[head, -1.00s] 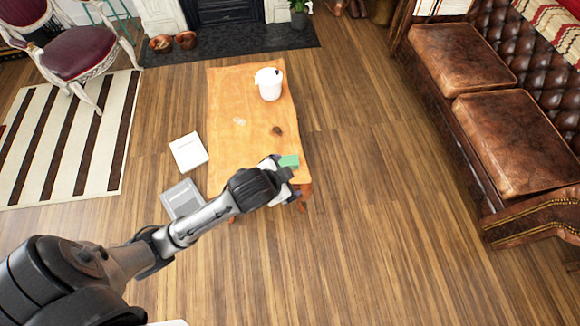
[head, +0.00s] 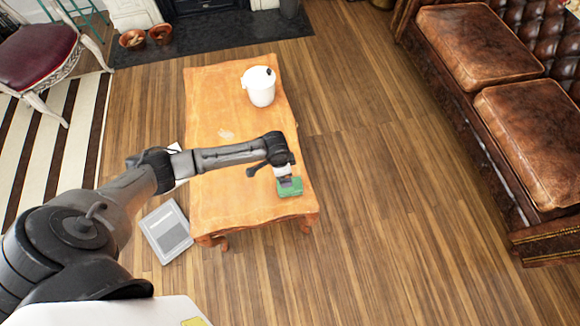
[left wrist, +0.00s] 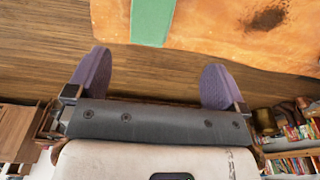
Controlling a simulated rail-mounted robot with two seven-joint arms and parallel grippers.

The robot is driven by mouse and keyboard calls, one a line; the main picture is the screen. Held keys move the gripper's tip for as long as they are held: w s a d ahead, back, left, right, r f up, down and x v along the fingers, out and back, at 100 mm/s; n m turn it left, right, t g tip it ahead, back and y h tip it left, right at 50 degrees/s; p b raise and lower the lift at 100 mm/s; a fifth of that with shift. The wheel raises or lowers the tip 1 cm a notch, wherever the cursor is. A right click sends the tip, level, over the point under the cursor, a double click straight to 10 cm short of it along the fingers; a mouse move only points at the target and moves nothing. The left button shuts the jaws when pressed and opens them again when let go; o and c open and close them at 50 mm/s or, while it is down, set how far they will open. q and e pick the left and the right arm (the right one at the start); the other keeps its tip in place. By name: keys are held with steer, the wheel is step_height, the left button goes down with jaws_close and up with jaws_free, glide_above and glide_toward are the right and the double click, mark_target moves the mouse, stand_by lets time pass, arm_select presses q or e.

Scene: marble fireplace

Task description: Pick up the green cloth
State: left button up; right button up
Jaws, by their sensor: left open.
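The green cloth (head: 290,188) lies flat near the front right corner of the wooden coffee table (head: 215,120). My left gripper (head: 287,182) is over the cloth in the head view and hides part of it. In the left wrist view, the two purple fingers of my left gripper (left wrist: 152,80) are wide apart with nothing between them. The cloth (left wrist: 153,20) shows there beyond the fingertips, at the top of the picture, roughly in line with the gap. My right gripper is in neither view.
A white pot (head: 260,87) stands at the far end of the table. A grey book-like object (head: 166,231) lies on the floor left of the table. A brown leather sofa (head: 530,130) stands at the right. The floor between table and sofa is clear.

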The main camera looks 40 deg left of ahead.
mark_target(297, 188)
arm_select(q)
steer(key=f, duration=0.1)
steer(key=d+f+b, duration=0.1)
steer(key=f, duration=0.1)
steer(key=f+b, duration=0.1)
steer(key=f, duration=0.1)
steer(key=shift+s+d, duration=0.25)
steer(key=shift+d, duration=0.15)
steer(key=f, duration=0.1)
steer(key=f+b, duration=0.1)
steer(key=f, duration=0.1)
steer(key=shift+w+a, duration=0.2)
steer(key=shift+w, duration=0.2)
steer(key=shift+d+f+b, duration=0.15)
steer(key=shift+f+b, duration=0.15)
steer(key=shift+f, duration=0.1)
steer(key=shift+w+f+b, duration=0.1)
steer(key=shift+f+b, duration=0.3)
steer(key=shift+f, duration=0.15)
steer(key=shift+w+d+f+b, duration=0.15)
steer(key=shift+f+b, duration=0.45)
steer(key=shift+f, duration=0.4)
steer(key=shift+w+d+f+b, duration=0.15)
steer(key=shift+f+b, duration=0.4)
steer(key=shift+f, duration=0.4)
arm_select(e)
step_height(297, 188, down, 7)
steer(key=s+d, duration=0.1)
